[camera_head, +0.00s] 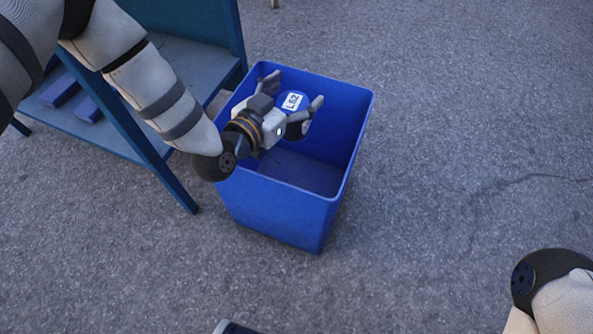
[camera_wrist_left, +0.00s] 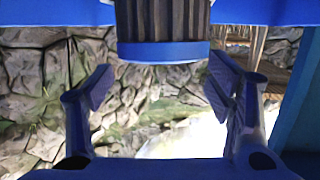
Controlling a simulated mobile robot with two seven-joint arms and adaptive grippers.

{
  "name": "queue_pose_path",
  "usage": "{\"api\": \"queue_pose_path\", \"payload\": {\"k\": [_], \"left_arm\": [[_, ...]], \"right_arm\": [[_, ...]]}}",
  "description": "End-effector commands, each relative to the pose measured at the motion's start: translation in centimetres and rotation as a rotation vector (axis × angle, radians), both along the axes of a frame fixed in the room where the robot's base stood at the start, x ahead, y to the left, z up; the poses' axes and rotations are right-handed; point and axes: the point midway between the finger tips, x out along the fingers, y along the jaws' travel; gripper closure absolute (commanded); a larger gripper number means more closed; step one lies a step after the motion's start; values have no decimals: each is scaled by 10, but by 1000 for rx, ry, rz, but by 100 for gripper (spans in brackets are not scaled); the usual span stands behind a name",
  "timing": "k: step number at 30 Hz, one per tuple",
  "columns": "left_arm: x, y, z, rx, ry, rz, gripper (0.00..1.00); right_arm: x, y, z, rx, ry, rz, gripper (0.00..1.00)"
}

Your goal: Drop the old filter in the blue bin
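The old filter (camera_head: 293,101) has a round blue cap with a white label and a dark pleated body. The blue bin (camera_head: 270,205) stands open on the ground. My left gripper (camera_head: 292,91) is over the bin with its fingers spread wide. In the left wrist view the filter (camera_wrist_left: 163,50) shows between the two fingers, toward the top of the picture, with clear gaps on both sides. No finger touches it; it appears loose in the air at the bin's mouth, its cap facing up.
A blue table or shelf frame (camera_head: 160,170) stands just left of the bin, with blue bars (camera_head: 62,90) on its lower board. The bin's visible floor is bare. The paved ground (camera_head: 460,130) to the right is clear.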

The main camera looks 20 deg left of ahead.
Motion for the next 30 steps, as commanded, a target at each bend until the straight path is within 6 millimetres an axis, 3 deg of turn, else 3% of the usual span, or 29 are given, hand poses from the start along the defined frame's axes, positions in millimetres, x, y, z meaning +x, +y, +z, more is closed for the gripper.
{"api": "queue_pose_path", "payload": {"k": [9, 21, 30], "left_arm": [[0, 0, 2, 1, 3, 0, 22], [0, 0, 89, 0, -2, 1, 22], [0, 0, 100, 1, 2, 1, 22]], "right_arm": [[0, 0, 0, -1, -1, -1, 60], [0, 0, 0, 0, -1, 0, 60], [0, 0, 0, 0, -1, 0, 60]]}}
